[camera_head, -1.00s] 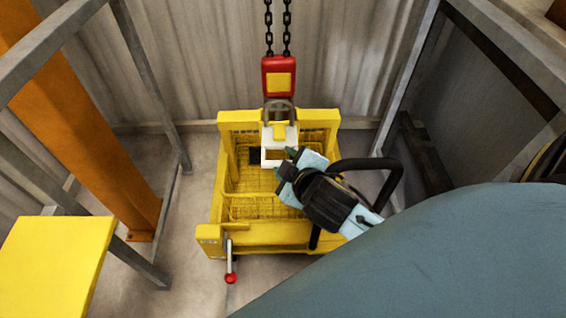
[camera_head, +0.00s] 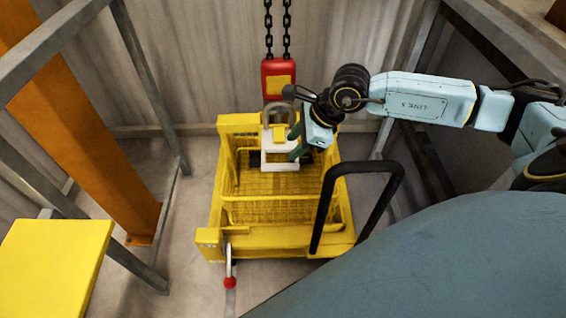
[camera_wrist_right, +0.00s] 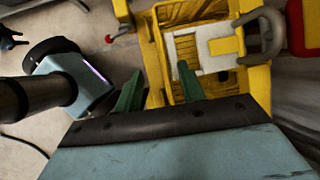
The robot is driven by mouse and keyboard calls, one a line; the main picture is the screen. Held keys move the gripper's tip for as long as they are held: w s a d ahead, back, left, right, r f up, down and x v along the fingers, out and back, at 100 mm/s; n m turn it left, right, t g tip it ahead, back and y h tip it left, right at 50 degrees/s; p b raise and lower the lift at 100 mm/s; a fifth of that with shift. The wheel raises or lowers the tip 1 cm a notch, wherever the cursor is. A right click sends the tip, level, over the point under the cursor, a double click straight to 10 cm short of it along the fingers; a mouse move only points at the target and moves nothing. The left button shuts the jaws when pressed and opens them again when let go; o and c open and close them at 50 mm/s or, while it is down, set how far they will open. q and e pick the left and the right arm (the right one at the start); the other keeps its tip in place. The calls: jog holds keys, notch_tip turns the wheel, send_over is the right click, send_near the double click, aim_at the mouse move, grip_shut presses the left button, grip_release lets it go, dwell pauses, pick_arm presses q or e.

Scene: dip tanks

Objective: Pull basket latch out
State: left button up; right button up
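The yellow basket (camera_head: 280,236) with mesh inside stands on the floor. A short lever with a red knob (camera_head: 230,282) hangs at its front left corner. A white frame with a yellow block (camera_head: 280,134) sits at the basket's back, under a grey shackle (camera_head: 277,110); it also shows in the right wrist view (camera_wrist_right: 215,48). I cannot tell which part is the latch. My right gripper (camera_head: 297,143) is open, its green fingers close to the white frame's right side; contact is unclear. In the wrist view, the gripper (camera_wrist_right: 158,82) shows spread, empty fingers.
A red hoist block (camera_head: 278,78) hangs on chains above the frame. A black hoop handle (camera_head: 362,167) rises at the basket's right. An orange post (camera_head: 95,140) and grey rails stand left, with a yellow plate (camera_head: 50,265) in front. Floor is open left of the basket.

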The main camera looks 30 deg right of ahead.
aim_at(281, 166)
jog(key=shift+h, duration=0.5)
jog(key=d+x, duration=0.1)
jog(key=x, duration=0.3)
jog(key=b+x, duration=0.1)
jog(key=x, duration=0.3)
jog(key=d+b+x, duration=0.1)
jog(key=x, duration=0.3)
jog(key=shift+d+f, duration=0.25)
jog(key=shift+d, duration=0.05)
jog(key=shift+w+a+f+b, duration=0.15)
jog(key=shift+f+b, duration=0.15)
jog(key=shift+f, duration=0.2)
pick_arm(q)
jog(key=w+d+r, duration=0.1)
jog(key=w, duration=0.6)
jog(key=shift+r+t, duration=0.3)
jog(key=shift+r, duration=0.1)
jog(key=shift+w+d, duration=0.1)
pick_arm(e)
grip_shut()
